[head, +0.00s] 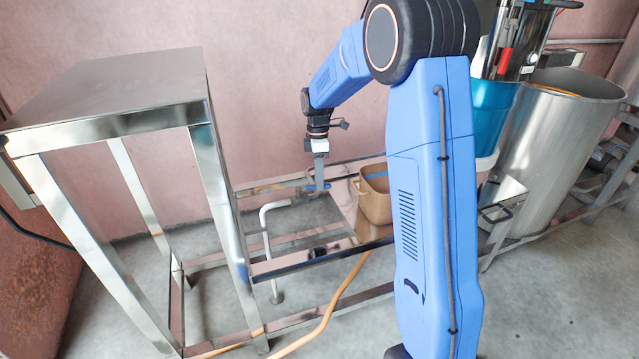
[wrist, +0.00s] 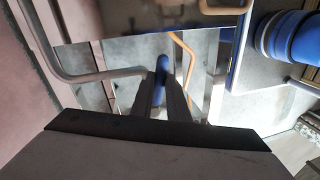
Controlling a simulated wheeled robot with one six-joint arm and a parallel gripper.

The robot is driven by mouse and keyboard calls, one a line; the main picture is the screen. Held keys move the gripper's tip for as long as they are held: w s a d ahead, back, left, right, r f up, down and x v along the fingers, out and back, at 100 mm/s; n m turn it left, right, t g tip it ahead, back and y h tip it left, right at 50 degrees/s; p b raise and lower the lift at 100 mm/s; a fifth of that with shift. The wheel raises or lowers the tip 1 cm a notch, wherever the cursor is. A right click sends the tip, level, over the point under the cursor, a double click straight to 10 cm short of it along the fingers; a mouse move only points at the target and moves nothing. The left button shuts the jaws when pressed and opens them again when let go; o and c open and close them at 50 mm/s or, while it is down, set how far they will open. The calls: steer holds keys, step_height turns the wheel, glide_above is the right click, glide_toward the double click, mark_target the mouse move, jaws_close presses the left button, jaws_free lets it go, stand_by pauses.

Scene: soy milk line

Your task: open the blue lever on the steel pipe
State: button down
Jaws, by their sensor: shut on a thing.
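The blue lever (wrist: 161,88) shows between my two dark fingers in the wrist view, its long side running along them. My gripper (wrist: 163,84) is shut on it. In the head view my gripper (head: 320,181) points straight down at the small blue lever (head: 313,188), which is partly hidden by the fingers. The steel pipe (head: 265,228) bends beside the frame and runs down to the floor. In the wrist view the pipe (wrist: 95,76) comes in from the left and ends near the lever. The valve body under the lever is hidden.
A tan container (head: 375,196) stands just right of the lever. A tall steel table (head: 110,85) is on the left. A large steel drum (head: 560,140) and a blue vessel (head: 492,112) stand on the right. An orange hose (head: 335,300) crosses the floor and low rails.

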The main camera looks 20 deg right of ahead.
steer(key=shift+w+n, duration=0.85)
steer(key=shift+n, duration=0.45)
steer(key=c, duration=1.7)
jaws_free()
steer(key=w+r, duration=0.1)
steer(key=r, duration=0.4)
steer(key=w+r, duration=0.1)
steer(key=r, duration=0.5)
steer(key=w+r, duration=0.1)
steer(key=r, duration=0.5)
steer(key=shift+w, duration=0.25)
steer(key=shift+r, duration=0.1)
